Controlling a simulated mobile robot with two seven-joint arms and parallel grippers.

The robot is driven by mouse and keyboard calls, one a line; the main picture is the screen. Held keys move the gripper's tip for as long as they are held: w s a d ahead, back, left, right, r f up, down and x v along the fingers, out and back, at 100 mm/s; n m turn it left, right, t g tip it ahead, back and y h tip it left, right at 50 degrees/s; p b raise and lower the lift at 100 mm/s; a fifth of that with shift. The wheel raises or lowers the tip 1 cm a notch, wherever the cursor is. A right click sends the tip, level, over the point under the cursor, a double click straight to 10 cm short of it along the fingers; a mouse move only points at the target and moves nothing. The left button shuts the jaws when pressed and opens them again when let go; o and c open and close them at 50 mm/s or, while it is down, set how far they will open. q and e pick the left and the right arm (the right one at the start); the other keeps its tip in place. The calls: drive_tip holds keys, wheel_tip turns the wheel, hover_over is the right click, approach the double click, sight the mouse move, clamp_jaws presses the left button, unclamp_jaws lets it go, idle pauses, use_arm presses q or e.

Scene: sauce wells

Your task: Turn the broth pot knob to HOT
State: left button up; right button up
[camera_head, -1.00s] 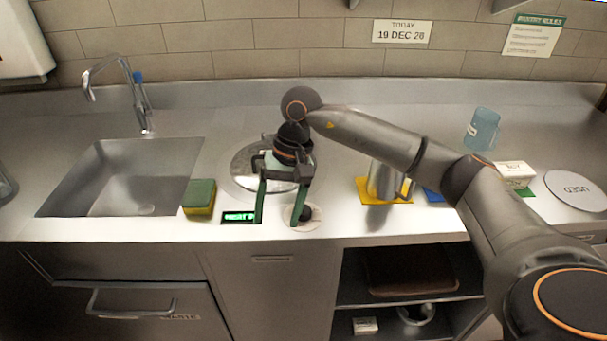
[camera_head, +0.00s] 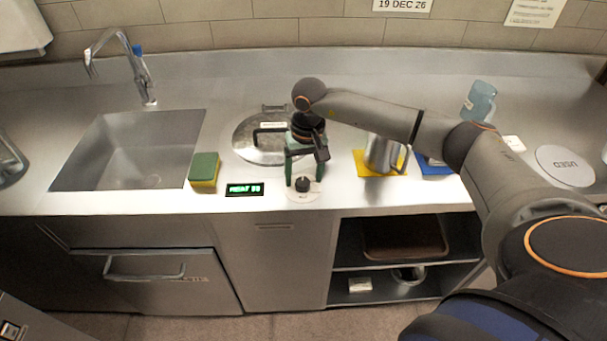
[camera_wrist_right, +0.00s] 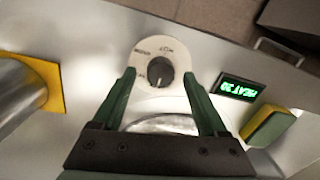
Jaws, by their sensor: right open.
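The knob (camera_head: 302,184) is a small black dial on a round pale plate at the counter's front edge. In the right wrist view the knob (camera_wrist_right: 159,73) has a light pointer line, and the plate's printed labels are too blurred to read surely. My right gripper (camera_head: 304,180) is open, its green fingers pointing down, one on either side of the knob. The wrist view shows the knob between the fingertips with gaps on both sides; I cannot tell their exact height. The broth pot's lid (camera_head: 247,143) lies behind, partly hidden by the gripper. My left gripper is out of view.
A green-lit display (camera_head: 245,189) left of the knob seems to read HEAT and a number. A green-yellow sponge (camera_head: 204,170) stands beside the sink (camera_head: 140,150). A metal jug (camera_head: 380,153) sits on a yellow mat (camera_head: 365,170) to the right. Open shelves lie below.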

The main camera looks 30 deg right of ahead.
drive_tip(key=shift+f, duration=0.55)
clamp_jaws()
